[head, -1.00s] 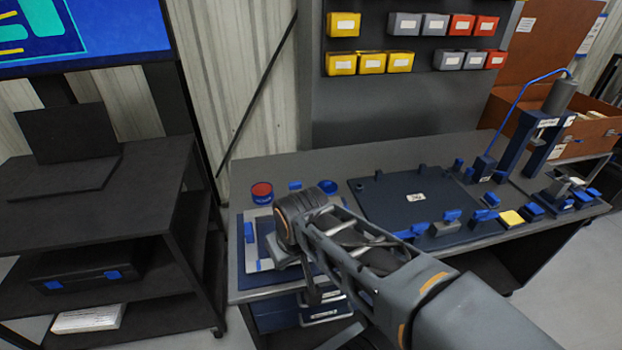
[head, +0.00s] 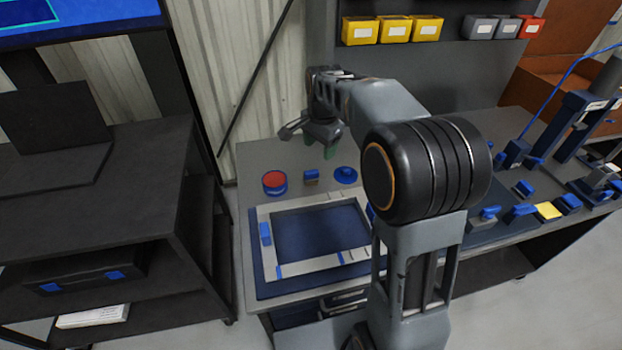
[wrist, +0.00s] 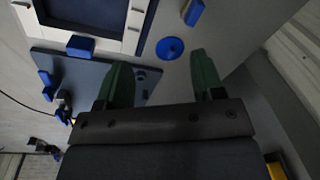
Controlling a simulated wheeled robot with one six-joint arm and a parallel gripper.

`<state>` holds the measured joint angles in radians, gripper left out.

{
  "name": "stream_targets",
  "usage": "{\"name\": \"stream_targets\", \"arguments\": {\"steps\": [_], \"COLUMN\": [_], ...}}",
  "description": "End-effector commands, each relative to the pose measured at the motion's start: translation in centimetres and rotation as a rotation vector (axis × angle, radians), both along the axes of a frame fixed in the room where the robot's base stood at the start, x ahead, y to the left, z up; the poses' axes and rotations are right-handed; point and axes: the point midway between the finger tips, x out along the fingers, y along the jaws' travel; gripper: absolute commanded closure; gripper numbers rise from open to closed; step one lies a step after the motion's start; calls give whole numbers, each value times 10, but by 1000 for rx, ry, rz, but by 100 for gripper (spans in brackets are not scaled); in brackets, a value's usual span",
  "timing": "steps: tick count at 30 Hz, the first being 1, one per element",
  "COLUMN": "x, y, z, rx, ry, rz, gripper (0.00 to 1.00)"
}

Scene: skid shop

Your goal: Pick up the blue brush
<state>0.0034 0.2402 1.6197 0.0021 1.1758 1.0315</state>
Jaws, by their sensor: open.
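A small blue block with a brownish face, likely the blue brush (head: 311,177), lies on the grey bench behind the white frame. It stands between a red-topped blue round tin and a round blue knobbed piece. In the wrist view the likely brush (wrist: 194,12) is at the top edge, partly cut off. My gripper (head: 320,150) hangs above the back of the bench, near and above the brush, apart from it. In the wrist view its green fingers (wrist: 162,78) are spread with nothing between them.
The red-topped tin (head: 274,183) and round blue piece (head: 345,175) flank the brush closely. A white frame (head: 262,257) on a blue board lies in front. Yellow bins (head: 393,29) hang on the back panel. Fixtures and a press (head: 570,130) stand at right.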

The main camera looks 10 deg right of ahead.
Motion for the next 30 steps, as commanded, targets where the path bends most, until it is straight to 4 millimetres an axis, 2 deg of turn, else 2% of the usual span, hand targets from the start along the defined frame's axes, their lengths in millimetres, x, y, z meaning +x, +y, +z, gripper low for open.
{"name": "stream_targets", "arguments": {"steps": [1, 3, 6, 10, 16, 24, 30], "x": [19, 39, 61, 80, 93, 94, 94], "y": [0, -1, 0, 0, 1, 1, 1], "z": [-11, -21, -37, -52, -72, -120, -144], "rx": [7, 15, 22, 25, 25, 26, 26], "ry": [20, 41, 67, 87, 106, 108, 106], "rz": [-77, -185, -315, -437, -525, -537, -535], "gripper": [38, 38, 38, 38, 38, 38, 38]}}
